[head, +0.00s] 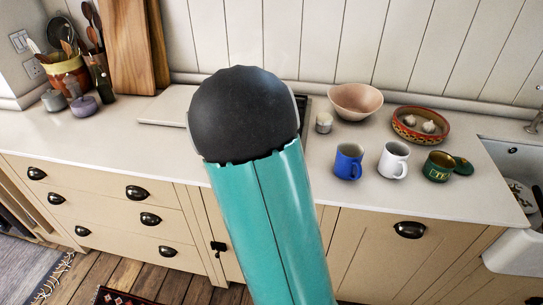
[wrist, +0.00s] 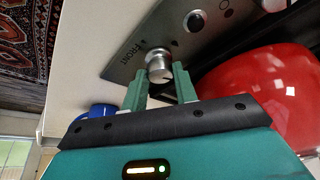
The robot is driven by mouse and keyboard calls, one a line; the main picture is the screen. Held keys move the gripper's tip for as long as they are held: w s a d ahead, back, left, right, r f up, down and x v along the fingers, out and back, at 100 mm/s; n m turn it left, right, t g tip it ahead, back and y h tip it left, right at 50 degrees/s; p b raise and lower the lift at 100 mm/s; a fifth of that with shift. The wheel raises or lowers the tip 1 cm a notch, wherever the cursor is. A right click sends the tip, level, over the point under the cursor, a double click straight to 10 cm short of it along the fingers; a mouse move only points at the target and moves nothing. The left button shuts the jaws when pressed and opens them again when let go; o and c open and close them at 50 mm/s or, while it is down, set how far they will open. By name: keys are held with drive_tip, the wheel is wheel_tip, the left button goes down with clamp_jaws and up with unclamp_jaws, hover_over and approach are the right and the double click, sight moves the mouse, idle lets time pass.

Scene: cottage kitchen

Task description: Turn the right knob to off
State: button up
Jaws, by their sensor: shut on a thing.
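In the wrist view, my gripper (wrist: 160,78) has its two green fingers closed on a silver knob (wrist: 159,62) on the grey hob panel (wrist: 128,60). One finger is on each side of the knob. It is the knob at the panel end nearer the blue mug, so it appears to be the right knob. Its pointer and angle cannot be made out. Another silver knob (wrist: 193,20) stands further along the panel, free of the fingers. In the head view, my arm hides the gripper, the knobs and most of the hob.
A red pot (wrist: 265,90) sits on the hob close to my fingers. A blue mug (head: 348,161), a white mug (head: 393,160) and a green mug (head: 438,166) stand right of the hob.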

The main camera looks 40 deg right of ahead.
drive_tip(key=shift+w+m+g, duration=0.2)
drive_tip(key=shift+m+g, duration=0.4)
drive_tip(key=shift+m, duration=1.1)
drive_tip(key=o, duration=1)
drive_tip(key=shift+c, duration=0.2)
drive_tip(key=v, duration=1.3)
drive_tip(key=shift+r, duration=0.45)
drive_tip(key=shift+w, duration=0.15)
